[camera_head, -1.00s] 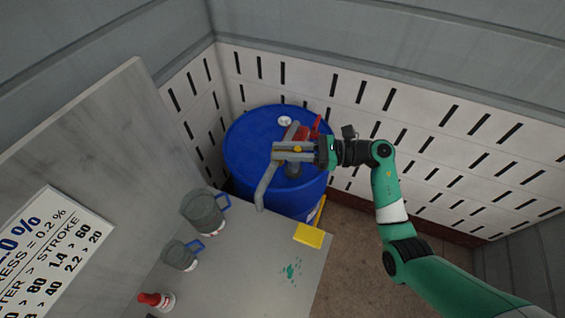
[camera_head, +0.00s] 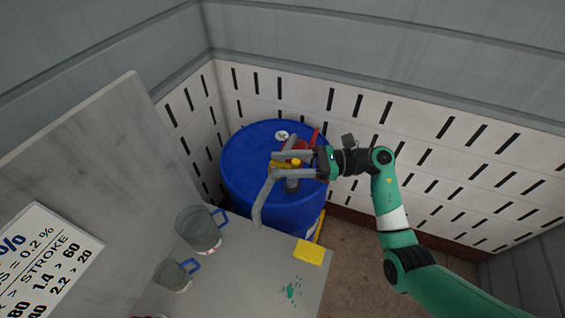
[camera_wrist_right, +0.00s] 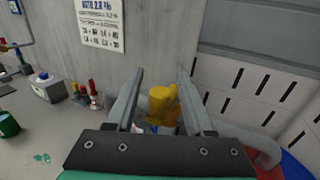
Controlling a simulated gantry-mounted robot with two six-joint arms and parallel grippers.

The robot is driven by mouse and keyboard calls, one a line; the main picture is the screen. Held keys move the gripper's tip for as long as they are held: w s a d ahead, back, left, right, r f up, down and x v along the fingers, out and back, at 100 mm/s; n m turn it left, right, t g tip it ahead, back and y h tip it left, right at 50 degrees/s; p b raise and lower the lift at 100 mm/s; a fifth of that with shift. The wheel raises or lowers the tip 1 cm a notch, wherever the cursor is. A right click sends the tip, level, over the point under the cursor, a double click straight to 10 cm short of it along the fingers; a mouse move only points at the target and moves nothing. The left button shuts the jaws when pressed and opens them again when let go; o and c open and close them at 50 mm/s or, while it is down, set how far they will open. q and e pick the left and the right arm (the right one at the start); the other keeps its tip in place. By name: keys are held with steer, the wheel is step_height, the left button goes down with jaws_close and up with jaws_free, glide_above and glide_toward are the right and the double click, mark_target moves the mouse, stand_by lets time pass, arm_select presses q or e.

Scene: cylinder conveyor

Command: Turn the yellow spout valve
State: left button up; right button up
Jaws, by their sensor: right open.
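The yellow spout valve (camera_head: 295,162) sits on the grey spout (camera_head: 263,198) on top of the blue drum (camera_head: 243,160). My right gripper (camera_head: 278,164) is open, with its two fingers on either side of the yellow valve. In the right wrist view the valve (camera_wrist_right: 160,102) stands between the fingers (camera_wrist_right: 158,82), with gaps at both sides. A red part (camera_head: 313,137) shows beside the gripper on the drum. The lower spout is partly hidden by the gripper. My left gripper is not in view.
A grey table (camera_head: 250,270) with two grey jugs, one a larger jug (camera_head: 198,230) and one smaller (camera_head: 172,276), stands in front of the drum. A yellow pad (camera_head: 309,252) lies at its edge. A slotted white wall (camera_head: 420,150) is close behind.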

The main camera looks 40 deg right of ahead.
steer(key=b+v, duration=0.1)
steer(key=v, duration=1)
steer(key=shift+b, duration=0.35)
